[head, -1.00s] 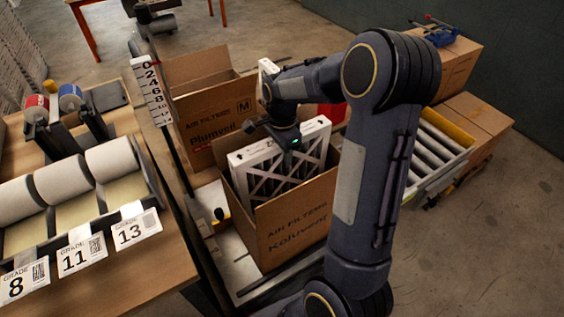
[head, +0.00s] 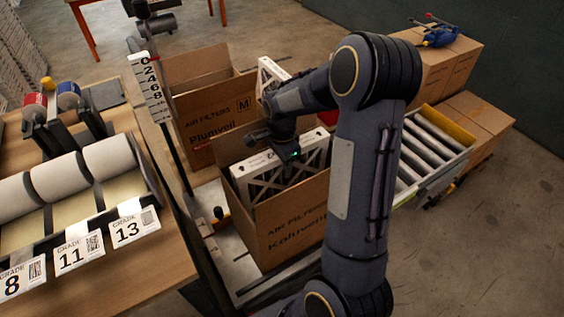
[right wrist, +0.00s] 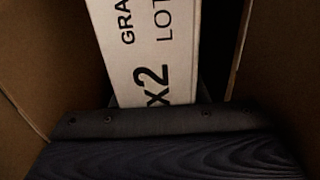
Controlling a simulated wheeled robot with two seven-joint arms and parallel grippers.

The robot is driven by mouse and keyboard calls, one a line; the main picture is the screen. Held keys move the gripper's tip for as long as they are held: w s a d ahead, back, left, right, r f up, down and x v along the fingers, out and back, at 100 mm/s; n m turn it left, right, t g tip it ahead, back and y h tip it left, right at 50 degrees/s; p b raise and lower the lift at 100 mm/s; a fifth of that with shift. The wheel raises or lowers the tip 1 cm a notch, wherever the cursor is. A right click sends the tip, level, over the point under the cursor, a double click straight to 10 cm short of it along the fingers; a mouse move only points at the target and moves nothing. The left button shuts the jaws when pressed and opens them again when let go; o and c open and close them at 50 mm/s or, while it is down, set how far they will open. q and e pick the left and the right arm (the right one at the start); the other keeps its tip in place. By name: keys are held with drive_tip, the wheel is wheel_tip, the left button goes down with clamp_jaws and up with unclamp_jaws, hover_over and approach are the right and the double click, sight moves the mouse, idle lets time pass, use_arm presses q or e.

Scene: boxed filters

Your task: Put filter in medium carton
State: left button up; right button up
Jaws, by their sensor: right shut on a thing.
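A white-framed filter (head: 258,179) with dark diagonal bracing stands upright, partly inside the open front carton (head: 290,228), which reads "AIR FILTERS Kaluveil". My right gripper (head: 284,157) is shut on the filter's top edge, over the carton's opening. The filter's lower part is hidden by the carton wall. In the right wrist view the filter's printed edge (right wrist: 160,50) shows between brown carton walls. Behind is another open carton (head: 212,118), marked "M" and "Plumveil". Any size letter on the front carton's face is hidden. My left gripper is not seen.
Another white frame (head: 268,72) stands behind my right arm. A measuring post (head: 150,88) rises left of the cartons. A bench with rolls (head: 62,182) and grade cards is at left. A roller conveyor (head: 430,148) and closed boxes (head: 480,128) are at right.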

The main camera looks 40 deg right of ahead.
drive_tip(key=o, duration=1.3)
wheel_tip(320, 180, up, 12)
drive_tip(key=shift+r+p, duration=0.2)
drive_tip(key=shift+p, duration=0.55)
drive_tip(key=shift+r, duration=0.3)
drive_tip(key=shift+s+a+r, duration=0.15)
drive_tip(key=shift+s+r, duration=0.05)
drive_tip(key=shift+r, duration=0.1)
drive_tip(key=s+a+n+t+y, duration=0.1)
drive_tip(key=s+a+n+t, duration=0.1)
drive_tip(key=s+a+n, duration=0.3)
drive_tip(key=s+a+r+n+t+y, duration=0.1)
drive_tip(key=s+a+n, duration=0.4)
drive_tip(key=s, duration=0.3)
drive_tip(key=s+a+n+t+y, duration=0.1)
drive_tip(key=s+a+n+t, duration=0.1)
drive_tip(key=s+a+n, duration=0.3)
drive_tip(key=shift+s+a+r+n+t+y, duration=0.2)
drive_tip(key=shift+s+n, duration=0.25)
drive_tip(key=shift+n, duration=0.2)
drive_tip(key=shift+s+a+r+n+t+y, duration=0.1)
drive_tip(key=shift+s+a+n+y, duration=0.1)
drive_tip(key=shift+s+n, duration=0.35)
drive_tip(key=shift+w, duration=0.1)
